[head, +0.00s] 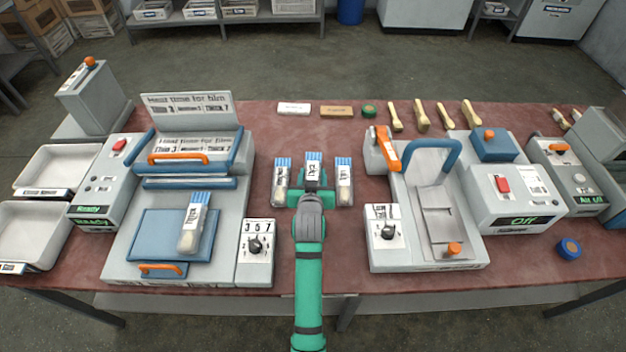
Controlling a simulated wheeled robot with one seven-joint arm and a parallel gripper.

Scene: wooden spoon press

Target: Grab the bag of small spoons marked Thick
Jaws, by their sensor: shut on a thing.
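Three clear bags with blue-striped tops and dark-printed labels stand in a row at the table's middle: a left bag (281,184), a middle bag (313,161) and a right bag (344,183). My gripper (313,187) reaches in from the front and is shut on the middle bag, hiding its lower part. The other two bags are just beside the gripper, one on each side. A fourth similar bag (193,224) lies on the blue plate of the left machine. The label words are too small to read surely, so I cannot tell which is marked Thick.
The left machine (120,258) with a dial box (256,262) and the right machine (470,255) with its dial box (385,250) flank my arm. Several wooden spoons (421,116) lie at the back right.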

